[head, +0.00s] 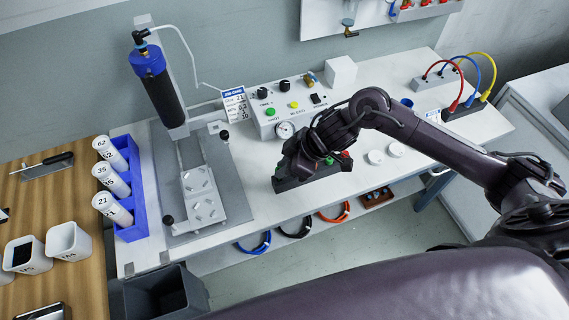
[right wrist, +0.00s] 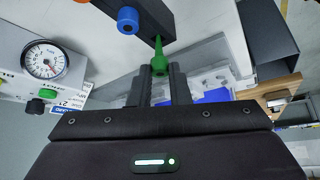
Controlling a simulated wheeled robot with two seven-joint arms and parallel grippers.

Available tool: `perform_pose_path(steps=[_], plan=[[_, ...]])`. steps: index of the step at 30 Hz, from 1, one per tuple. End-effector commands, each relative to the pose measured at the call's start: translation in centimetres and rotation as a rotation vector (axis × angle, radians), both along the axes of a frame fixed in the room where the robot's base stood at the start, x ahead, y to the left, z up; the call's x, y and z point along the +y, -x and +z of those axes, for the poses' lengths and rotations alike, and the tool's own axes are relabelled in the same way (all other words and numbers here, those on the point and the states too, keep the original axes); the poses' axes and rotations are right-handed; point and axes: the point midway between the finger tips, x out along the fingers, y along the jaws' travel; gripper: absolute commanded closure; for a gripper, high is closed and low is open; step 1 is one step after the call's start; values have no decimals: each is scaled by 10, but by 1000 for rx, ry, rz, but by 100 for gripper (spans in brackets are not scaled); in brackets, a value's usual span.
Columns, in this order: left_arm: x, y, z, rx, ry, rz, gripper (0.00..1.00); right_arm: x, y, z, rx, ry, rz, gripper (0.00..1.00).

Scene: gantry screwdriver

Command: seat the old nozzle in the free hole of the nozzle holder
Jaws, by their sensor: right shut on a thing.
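My right gripper (right wrist: 159,85) is shut on the green old nozzle (right wrist: 159,62), which stands out between the two fingertips with its thin end pointing up in the right wrist view. That thin end meets the edge of the dark nozzle holder (right wrist: 151,12) in the picture; I cannot tell whether it touches or enters a hole. A blue nozzle (right wrist: 128,20) is in the holder beside it. In the head view the right gripper (head: 308,166) is over the bench, right of the gauge, and its fingertips are hidden. My left gripper is not in view.
The control box (head: 290,108) with its gauge stands close behind the right hand. The screwdriver gantry (head: 205,185) and blue bottle rack (head: 130,222) are to the left. Two white discs (head: 376,157) lie to the right. The bench's front edge is near.

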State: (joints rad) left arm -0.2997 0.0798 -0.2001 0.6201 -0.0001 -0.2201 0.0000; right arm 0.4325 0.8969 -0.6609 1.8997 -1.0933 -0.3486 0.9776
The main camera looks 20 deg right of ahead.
Motion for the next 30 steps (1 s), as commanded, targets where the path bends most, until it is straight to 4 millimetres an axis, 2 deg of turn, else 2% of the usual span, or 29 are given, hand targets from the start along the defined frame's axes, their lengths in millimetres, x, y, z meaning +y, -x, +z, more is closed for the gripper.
perform_pose_path(steps=[28, 29, 30], plan=[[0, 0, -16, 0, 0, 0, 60, 0, 0, -29, 0, 0, 1, 100], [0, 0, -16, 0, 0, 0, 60, 0, 0, -29, 0, 0, 1, 82], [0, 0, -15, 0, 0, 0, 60, 0, 0, -28, 0, 0, 1, 77]])
